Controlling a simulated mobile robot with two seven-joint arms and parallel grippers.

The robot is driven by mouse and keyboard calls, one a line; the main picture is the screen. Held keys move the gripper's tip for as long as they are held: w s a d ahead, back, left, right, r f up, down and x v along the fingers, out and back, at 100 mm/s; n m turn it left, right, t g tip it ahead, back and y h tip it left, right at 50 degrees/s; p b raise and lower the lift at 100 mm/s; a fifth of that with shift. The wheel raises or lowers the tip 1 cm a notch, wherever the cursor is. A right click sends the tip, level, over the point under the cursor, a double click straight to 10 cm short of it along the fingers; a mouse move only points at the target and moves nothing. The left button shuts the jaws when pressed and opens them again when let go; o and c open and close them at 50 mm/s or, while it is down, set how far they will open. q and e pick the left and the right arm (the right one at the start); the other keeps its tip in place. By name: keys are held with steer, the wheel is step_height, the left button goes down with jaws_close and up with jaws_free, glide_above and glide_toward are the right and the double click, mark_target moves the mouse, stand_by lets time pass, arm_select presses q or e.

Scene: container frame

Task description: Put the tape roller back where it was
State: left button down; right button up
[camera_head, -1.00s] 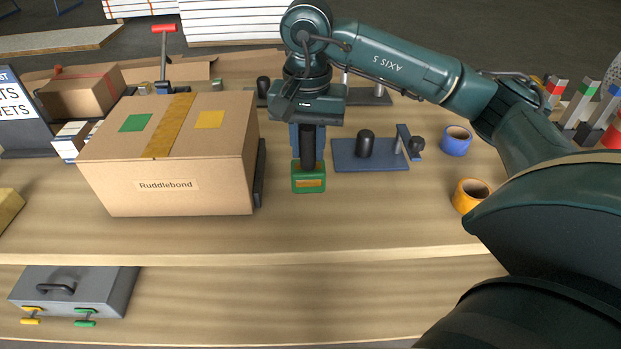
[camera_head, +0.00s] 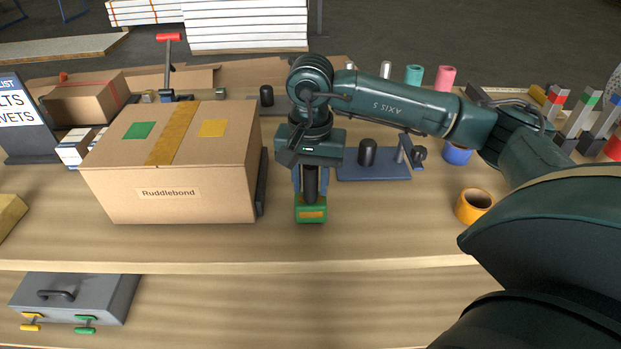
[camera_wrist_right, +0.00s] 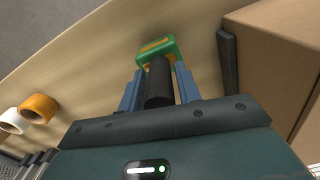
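The tape roller (camera_head: 311,208) has a green head with a yellow band and an upright dark handle. My right gripper (camera_head: 310,188) is shut on the handle, its blue fingers on either side. The roller is beside the front right corner of the large cardboard box (camera_head: 190,195), apart from it. Whether its head touches the table cannot be told. In the right wrist view the fingers (camera_wrist_right: 158,88) flank the black handle (camera_wrist_right: 158,78), with the green head beyond. My left gripper is not in view.
A blue plate with dark posts (camera_head: 372,172) lies behind and right of the roller. An orange roll (camera_head: 474,205) and a partly hidden blue roll (camera_head: 457,155) stand at the right. A dark upright piece (camera_head: 262,180) lines the box's right side. The table front between roller and orange roll is clear.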

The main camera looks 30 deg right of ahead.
steer(key=shift+o, duration=1.4)
steer(key=shift+r, duration=0.1)
steer(key=shift+r+p, duration=0.25)
steer(key=shift+p, duration=0.05)
step_height(320, 180, up, 12)
steer(key=shift+f, duration=0.15)
